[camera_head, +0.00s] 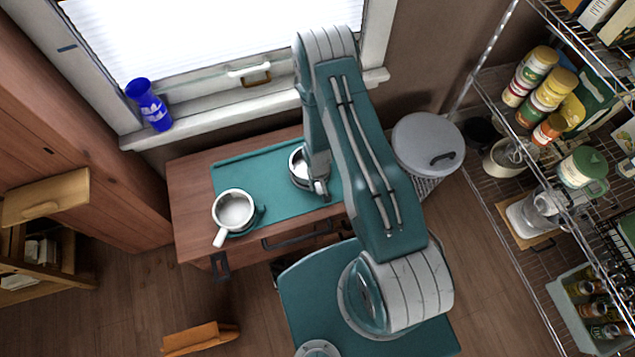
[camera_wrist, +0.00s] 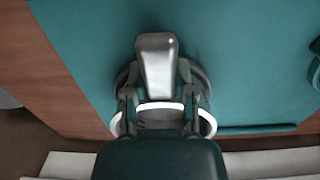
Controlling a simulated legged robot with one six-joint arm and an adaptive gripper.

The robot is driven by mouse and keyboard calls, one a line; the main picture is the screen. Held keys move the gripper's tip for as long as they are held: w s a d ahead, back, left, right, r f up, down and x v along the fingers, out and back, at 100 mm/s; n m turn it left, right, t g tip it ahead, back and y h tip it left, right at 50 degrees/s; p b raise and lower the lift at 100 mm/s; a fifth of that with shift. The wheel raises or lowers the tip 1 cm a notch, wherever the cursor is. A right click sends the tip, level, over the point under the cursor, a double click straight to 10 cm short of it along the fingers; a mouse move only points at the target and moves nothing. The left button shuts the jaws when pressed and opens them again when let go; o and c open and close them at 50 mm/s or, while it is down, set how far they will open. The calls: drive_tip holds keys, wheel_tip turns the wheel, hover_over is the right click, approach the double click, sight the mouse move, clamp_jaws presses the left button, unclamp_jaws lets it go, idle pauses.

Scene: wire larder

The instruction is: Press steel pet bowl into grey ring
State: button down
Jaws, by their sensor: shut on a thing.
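My gripper (camera_wrist: 162,115) is low over the teal mat, shut on a shiny silver piece (camera_wrist: 157,65) that I take for part of the steel pet bowl. In the head view the steel bowl (camera_head: 298,160) is at the mat's middle, partly hidden by my arm. A dark grey rim, likely the grey ring (camera_wrist: 204,78), shows around and below the silver piece in the wrist view. The fingers hide most of the contact, so I cannot tell how deep the bowl sits or whether it is level.
The teal mat (camera_head: 236,178) lies on a wooden table (camera_head: 190,198) under the window. A lidded bin (camera_head: 425,135) and wire shelves stand right.

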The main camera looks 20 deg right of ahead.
drive_tip(key=shift+f, duration=0.1)
drive_tip(key=c, duration=0.7)
unclamp_jaws()
drive_tip(key=shift+c, duration=0.2)
drive_tip(key=shift+r, duration=1.5)
drive_tip(key=o, duration=0.6)
drive_tip(key=shift+c, duration=0.2)
